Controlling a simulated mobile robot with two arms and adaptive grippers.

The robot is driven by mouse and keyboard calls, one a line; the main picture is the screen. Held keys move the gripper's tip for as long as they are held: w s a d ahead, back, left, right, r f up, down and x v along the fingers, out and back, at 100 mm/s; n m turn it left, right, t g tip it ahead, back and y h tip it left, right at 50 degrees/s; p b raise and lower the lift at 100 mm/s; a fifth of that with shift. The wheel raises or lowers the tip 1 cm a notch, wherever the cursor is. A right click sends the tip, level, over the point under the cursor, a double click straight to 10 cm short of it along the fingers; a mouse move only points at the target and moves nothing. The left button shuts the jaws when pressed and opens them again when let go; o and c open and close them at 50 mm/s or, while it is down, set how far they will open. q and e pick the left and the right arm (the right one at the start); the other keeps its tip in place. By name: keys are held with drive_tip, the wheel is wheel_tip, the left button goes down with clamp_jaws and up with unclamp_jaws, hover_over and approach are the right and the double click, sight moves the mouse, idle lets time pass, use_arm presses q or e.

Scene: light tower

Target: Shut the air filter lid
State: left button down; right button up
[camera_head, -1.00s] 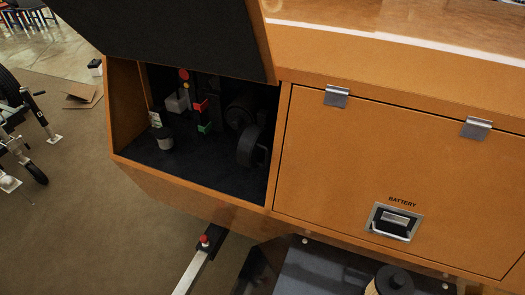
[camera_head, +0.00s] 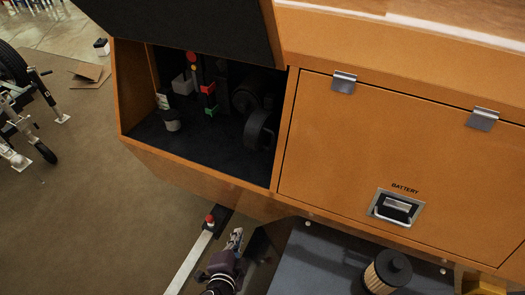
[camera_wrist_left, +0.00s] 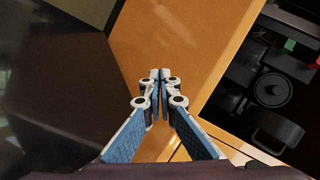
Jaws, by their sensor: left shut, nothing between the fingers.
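The open lid (camera_head: 185,28) is raised over the left compartment of the orange housing, its dark underside facing me; its top is cut off. The open compartment (camera_head: 195,150) has a dark floor and mechanical parts inside. My left gripper (camera_head: 236,238) is low in the head view, below the compartment's front edge and apart from the lid. In the left wrist view its fingers (camera_wrist_left: 160,76) are shut with nothing between them, in front of an orange panel (camera_wrist_left: 190,35). The compartment's interior shows at the right there. My right gripper is not in view.
A shut BATTERY panel (camera_head: 395,160) with hinges and a latch is right of the compartment. A pleated filter with a black cap (camera_head: 388,270) stands on a grey surface (camera_head: 320,262) at the bottom. A metal bar (camera_head: 195,255) with a red knob juts out below the housing.

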use_arm(q)
drive_tip(key=w+d+r+m+t+h, duration=0.1)
drive_tip(key=d+r+m+t+h, duration=0.2)
drive_tip(key=r, duration=0.8)
drive_tip(key=w+d+r+m+t, duration=0.2)
drive_tip(key=d+r+m, duration=0.25)
drive_tip(key=r, duration=0.65)
drive_tip(key=shift+n, duration=0.35)
drive_tip(key=p+x, duration=0.1)
drive_tip(key=x, duration=0.2)
drive_tip(key=p+x, duration=0.1)
drive_tip(key=x, duration=0.2)
drive_tip(key=p+x, duration=0.1)
drive_tip(key=x, duration=0.2)
drive_tip(key=shift+w+d+r, duration=0.1)
drive_tip(key=shift+w+d, duration=0.05)
drive_tip(key=shift+d, duration=0.3)
drive_tip(key=w+a, duration=0.1)
drive_tip(key=w+a+p, duration=0.1)
drive_tip(key=a, duration=0.1)
drive_tip(key=shift+a, duration=0.25)
drive_tip(key=shift+f, duration=0.2)
drive_tip(key=shift+a+h, duration=0.25)
drive_tip(key=shift+h, duration=0.05)
